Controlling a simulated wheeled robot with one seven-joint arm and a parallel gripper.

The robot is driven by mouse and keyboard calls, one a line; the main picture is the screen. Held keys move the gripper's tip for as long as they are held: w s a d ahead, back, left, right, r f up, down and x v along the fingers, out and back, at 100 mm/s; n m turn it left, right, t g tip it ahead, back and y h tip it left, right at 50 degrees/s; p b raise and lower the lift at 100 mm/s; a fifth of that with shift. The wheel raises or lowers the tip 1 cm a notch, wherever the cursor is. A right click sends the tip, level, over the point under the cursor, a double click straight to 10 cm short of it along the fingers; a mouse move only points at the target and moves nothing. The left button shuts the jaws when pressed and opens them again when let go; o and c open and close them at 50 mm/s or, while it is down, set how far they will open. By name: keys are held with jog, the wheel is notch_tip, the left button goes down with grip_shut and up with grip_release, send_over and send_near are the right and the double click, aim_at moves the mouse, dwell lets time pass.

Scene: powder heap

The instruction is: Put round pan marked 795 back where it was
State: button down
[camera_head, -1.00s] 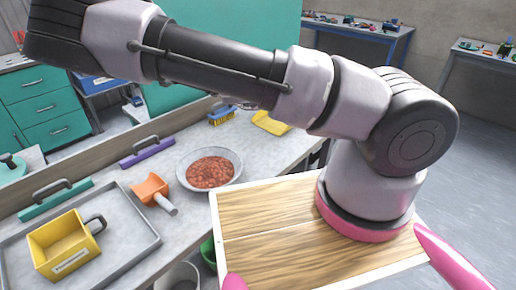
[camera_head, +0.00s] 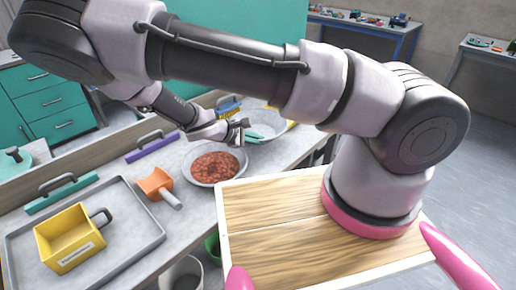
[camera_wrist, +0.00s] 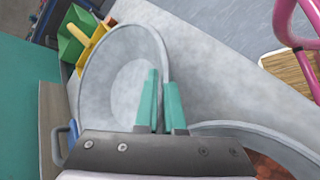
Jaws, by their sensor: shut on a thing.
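My gripper (camera_head: 250,136) is shut on the rim of an empty, round grey pan (camera_head: 268,121), behind the pan of red lumps. In the wrist view my teal fingers (camera_wrist: 168,103) stand on either side of the rim of this empty pan (camera_wrist: 105,75). A second round pan (camera_head: 188,174), full of red-brown lumps (camera_head: 214,165), stands on the bench just in front of it. Its rim also shows at the lower right of the wrist view (camera_wrist: 255,130). I can read no 795 on either pan. I cannot tell whether the held pan touches the bench.
An orange scoop (camera_head: 155,184) lies left of the filled pan. A grey tray (camera_head: 140,204) holds a yellow box (camera_head: 68,240). A purple-handled tool (camera_head: 152,148) and a blue-and-yellow brush (camera_head: 228,108) lie along the bench's back. Buckets (camera_head: 187,274) stand below its front edge.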

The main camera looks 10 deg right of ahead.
jog(key=shift+f, duration=1.95)
jog(key=c, duration=1.3)
grip_release()
jog(key=v, duration=1.2)
